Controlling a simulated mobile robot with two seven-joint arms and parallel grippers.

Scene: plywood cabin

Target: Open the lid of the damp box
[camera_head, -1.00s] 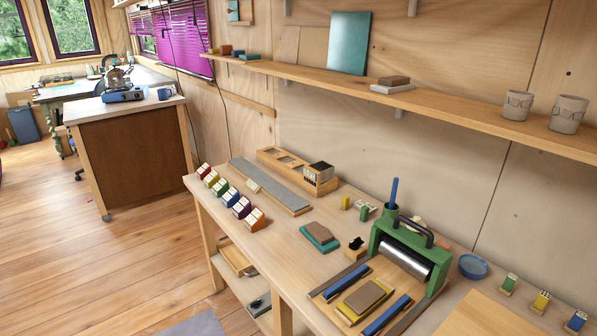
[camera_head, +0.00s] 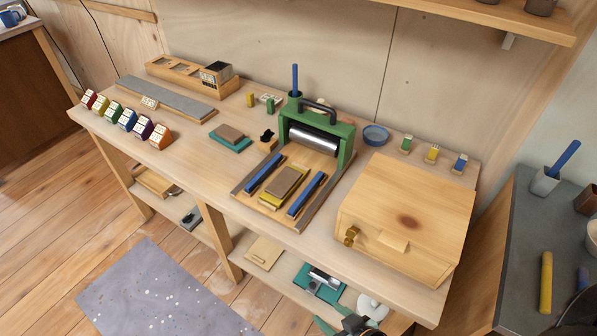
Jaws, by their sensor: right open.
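The damp box, a light wooden box (camera_head: 345,210) with a flat lid (camera_head: 425,195), stands at the right end of the workbench. Its lid is shut. A brass clasp (camera_head: 351,236) sits at its front left corner, and a small wooden tab (camera_head: 393,241) sticks out at the lid's front edge. My right gripper (camera_head: 360,321) shows only in part at the bottom edge, black and white, below and in front of the box and apart from it. It is open. My left gripper is not in view.
A green roller press (camera_head: 343,150) stands left of the box, with blue bars before it. A blue bowl (camera_head: 375,135) and small coloured blocks (camera_head: 432,153) lie behind the box. A lower shelf (camera_head: 285,275) holds tools. A dark counter (camera_head: 515,250) stands at right.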

